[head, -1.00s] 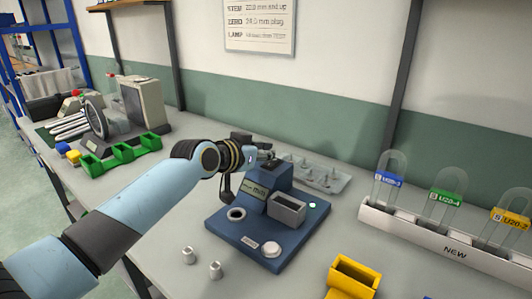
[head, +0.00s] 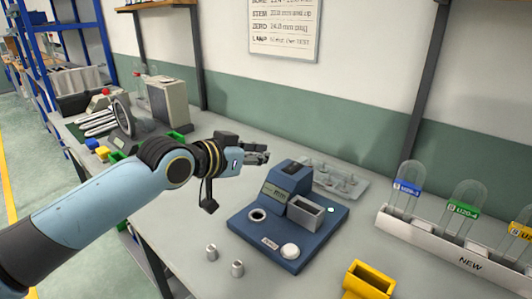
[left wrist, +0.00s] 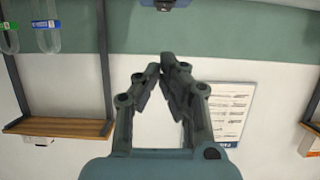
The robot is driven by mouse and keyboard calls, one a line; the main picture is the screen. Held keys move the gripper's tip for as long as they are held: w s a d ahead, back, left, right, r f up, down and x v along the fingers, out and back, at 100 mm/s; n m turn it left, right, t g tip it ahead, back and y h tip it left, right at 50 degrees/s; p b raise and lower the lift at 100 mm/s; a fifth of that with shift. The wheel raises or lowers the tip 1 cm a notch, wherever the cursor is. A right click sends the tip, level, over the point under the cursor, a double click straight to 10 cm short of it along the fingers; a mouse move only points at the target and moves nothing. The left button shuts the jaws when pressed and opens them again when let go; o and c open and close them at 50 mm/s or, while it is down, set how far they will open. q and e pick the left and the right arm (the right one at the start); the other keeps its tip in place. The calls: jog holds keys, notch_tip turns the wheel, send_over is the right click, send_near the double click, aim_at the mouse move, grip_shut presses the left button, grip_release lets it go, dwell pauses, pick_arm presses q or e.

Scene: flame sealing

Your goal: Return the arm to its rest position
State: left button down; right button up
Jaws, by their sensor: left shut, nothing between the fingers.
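My left gripper (head: 262,156) is in the middle of the head view, above the bench and just left of the blue device. In the left wrist view its two fingers (left wrist: 166,62) meet at the tips, with nothing between them. The blue device (head: 262,227) stands on the bench with a small display, a round socket, a grey box-shaped holder and a white knob. The left gripper is apart from it. My right gripper is not in view.
Two small metal plugs (head: 237,268) stand on the bench before the device. A yellow bin (head: 369,282) is at the lower right. A white rack (head: 440,250) marked NEW holds clear U-tubes. A clear tray (head: 345,183) lies behind the device. Green bins (head: 116,158) are partly behind my arm.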

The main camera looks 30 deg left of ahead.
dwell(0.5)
pick_arm(q)
jog(key=s+d+f+g+y, duration=0.1)
jog(key=s+d+f+g, duration=0.15)
jog(key=s, duration=0.65)
jog(key=s+d+f+g+y, duration=0.15)
jog(key=s+g, duration=0.25)
jog(key=s, duration=0.6)
jog(key=s+d+f+g, duration=0.1)
jog(key=s+f+g, duration=0.2)
jog(key=s, duration=0.6)
notch_tip(320, 180, down, 34)
jog(key=s+a+n+g+b, duration=0.1)
jog(key=s+a+g+b, duration=0.15)
jog(key=b, duration=0.55)
jog(key=s+a+f+b, duration=0.1)
jog(key=s+f+b, duration=0.4)
jog(key=s+f, duration=1.3)
notch_tip(320, 180, down, 4)
jog(key=shift+s+f+g+b, duration=0.1)
jog(key=shift+s+g+b, duration=0.25)
jog(key=shift+g, duration=0.05)
